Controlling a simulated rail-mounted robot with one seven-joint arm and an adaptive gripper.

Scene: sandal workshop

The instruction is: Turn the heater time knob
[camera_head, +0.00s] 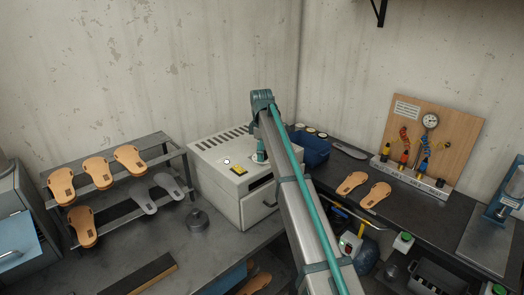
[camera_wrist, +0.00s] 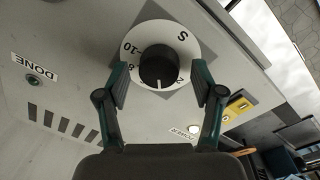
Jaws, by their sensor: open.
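The heater (camera_head: 228,158) is a white box with vent slots on the workbench in the head view. Its time knob (camera_wrist: 159,68) is black on a round white dial (camera_wrist: 185,45) with numbers, in the upper middle of the wrist view. My gripper (camera_wrist: 160,82) is open, with one teal finger on each side of the knob; whether either finger touches it I cannot tell. In the head view my arm comes down over the heater top and hides the knob.
The heater top also has a yellow switch (camera_wrist: 237,107), a POWER light (camera_wrist: 195,129) and a green DONE light (camera_wrist: 32,79). A rack (camera_head: 120,205) with sandal soles stands left of the heater. A blue bin (camera_head: 312,150) and a gauge board (camera_head: 436,135) are to the right.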

